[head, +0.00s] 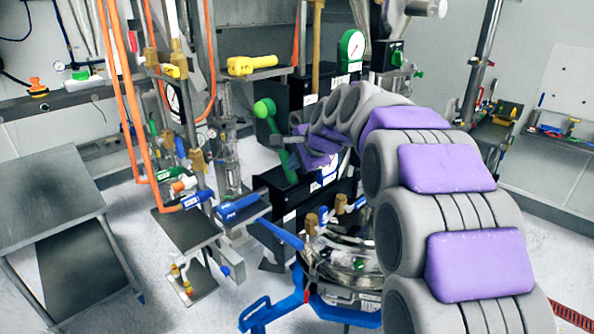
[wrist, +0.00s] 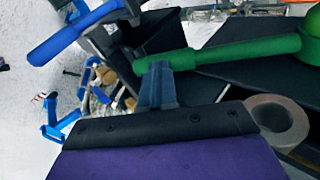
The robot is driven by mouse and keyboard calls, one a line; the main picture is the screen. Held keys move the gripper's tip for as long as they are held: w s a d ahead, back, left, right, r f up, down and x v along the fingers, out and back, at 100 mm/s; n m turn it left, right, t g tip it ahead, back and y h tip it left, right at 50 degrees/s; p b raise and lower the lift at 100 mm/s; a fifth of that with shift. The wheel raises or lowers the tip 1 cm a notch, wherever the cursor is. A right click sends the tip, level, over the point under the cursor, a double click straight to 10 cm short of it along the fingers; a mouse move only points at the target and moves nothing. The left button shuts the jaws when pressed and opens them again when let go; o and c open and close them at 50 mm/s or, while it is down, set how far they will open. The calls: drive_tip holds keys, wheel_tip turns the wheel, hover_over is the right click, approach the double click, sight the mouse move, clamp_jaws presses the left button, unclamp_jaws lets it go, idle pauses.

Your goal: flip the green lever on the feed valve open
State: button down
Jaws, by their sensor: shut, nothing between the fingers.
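The green lever (head: 285,158) stands on the dark valve block in the middle of the head view, with its round green end at the top and its bar slanting down to the right. In the wrist view the green lever (wrist: 225,53) runs across the top, its round end at the right edge. My gripper (head: 277,141) is shut and empty, beside the lever's bar. In the wrist view my gripper's fingertips (wrist: 157,68) overlap the lever's left end. I cannot tell whether they touch it.
A blue handle (head: 278,234) sits below the lever and also shows in the wrist view (wrist: 75,32). A yellow handle (head: 252,65) is above left. A pressure gauge (head: 351,46) is behind. Orange pipes (head: 120,90) stand at left.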

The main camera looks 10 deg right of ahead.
drive_tip(key=shift+w+a+f+t+y+b, duration=0.2)
drive_tip(key=shift+f+t+b, duration=0.2)
drive_tip(key=shift+b, duration=0.2)
drive_tip(key=shift+w+a+f+t+y+b, duration=0.1)
drive_tip(key=shift+w+f+t+y+b, duration=0.1)
drive_tip(key=shift+f+t+b, duration=0.3)
drive_tip(key=shift+r, duration=0.25)
drive_tip(key=shift+d+r, duration=0.1)
drive_tip(key=a+r+p+v, duration=0.1)
drive_tip(key=v, duration=1.2)
drive_tip(key=s+a+f+n+g+h+b, duration=0.1)
drive_tip(key=s+a+f+n+g+b, duration=0.2)
drive_tip(key=s+f, duration=0.75)
drive_tip(key=s+a+f+n+g+h+b, duration=0.1)
drive_tip(key=s+f+n+g+b, duration=0.3)
drive_tip(key=s+f, duration=0.6)
drive_tip(key=s+d+f+n+g+h, duration=0.1)
drive_tip(key=s+d+f+n+g, duration=0.1)
drive_tip(key=s+f, duration=0.6)
drive_tip(key=s+d+f+n+g+h+b, duration=0.1)
drive_tip(key=s+d+f+n+g, duration=0.1)
drive_tip(key=s+f+n, duration=0.2)
drive_tip(key=s+f, duration=0.3)
drive_tip(key=s, duration=0.4)
drive_tip(key=shift+s+d+f+n+h, duration=0.2)
drive_tip(key=shift+d+f+n+h, duration=0.2)
